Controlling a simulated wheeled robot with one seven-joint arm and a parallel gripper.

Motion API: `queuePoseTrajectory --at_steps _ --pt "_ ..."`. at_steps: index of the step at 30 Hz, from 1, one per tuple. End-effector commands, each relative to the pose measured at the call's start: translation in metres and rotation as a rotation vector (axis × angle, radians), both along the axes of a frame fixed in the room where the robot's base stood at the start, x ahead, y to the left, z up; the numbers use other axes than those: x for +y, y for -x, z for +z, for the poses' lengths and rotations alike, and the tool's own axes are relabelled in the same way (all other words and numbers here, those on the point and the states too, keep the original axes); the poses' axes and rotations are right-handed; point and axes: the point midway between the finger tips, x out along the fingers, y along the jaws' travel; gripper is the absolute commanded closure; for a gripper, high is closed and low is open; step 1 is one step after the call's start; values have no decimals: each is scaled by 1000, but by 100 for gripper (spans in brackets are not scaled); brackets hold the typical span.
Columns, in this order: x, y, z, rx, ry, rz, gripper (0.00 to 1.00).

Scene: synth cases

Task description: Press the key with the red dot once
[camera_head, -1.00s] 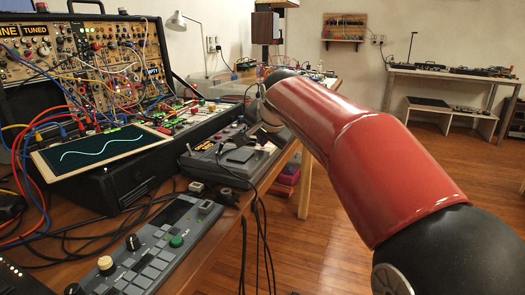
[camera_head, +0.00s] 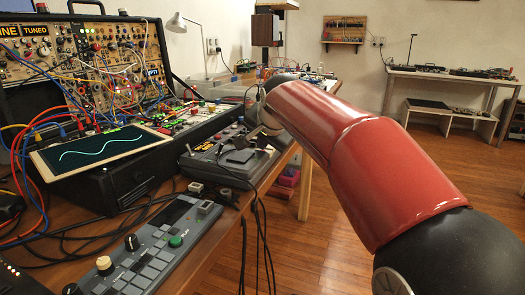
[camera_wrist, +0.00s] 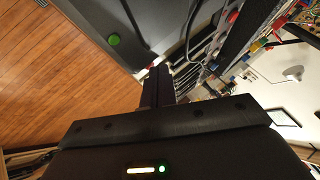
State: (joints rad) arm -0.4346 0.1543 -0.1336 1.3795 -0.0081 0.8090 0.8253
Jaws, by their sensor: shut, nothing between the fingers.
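My gripper (camera_wrist: 157,72) shows in the wrist view as two dark fingers held together with nothing between them. Its tips lie over or beside the edge of a dark grey panel with a green button (camera_wrist: 113,40). A small red spot (camera_wrist: 150,67) shows right at the fingertips; I cannot tell whether it is the key's red dot or whether the fingers touch it.
A grey unit (camera_head: 225,165) with a dark pad stands farther back on the bench. A tilted screen (camera_head: 95,148) and a patched synth case (camera_head: 85,65) fill the left. Loose black cables hang over the bench edge. The wooden floor (camera_head: 345,240) at right is open.

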Motion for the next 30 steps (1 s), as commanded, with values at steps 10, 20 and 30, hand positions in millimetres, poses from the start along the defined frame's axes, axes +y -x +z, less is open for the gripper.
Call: queuePoseTrajectory --at_steps 10,20,30 --pt "0 0 -3 1 0 0 100" --pt "0 0 3 1 0 0 100" --pt "0 0 17 1 0 0 100"
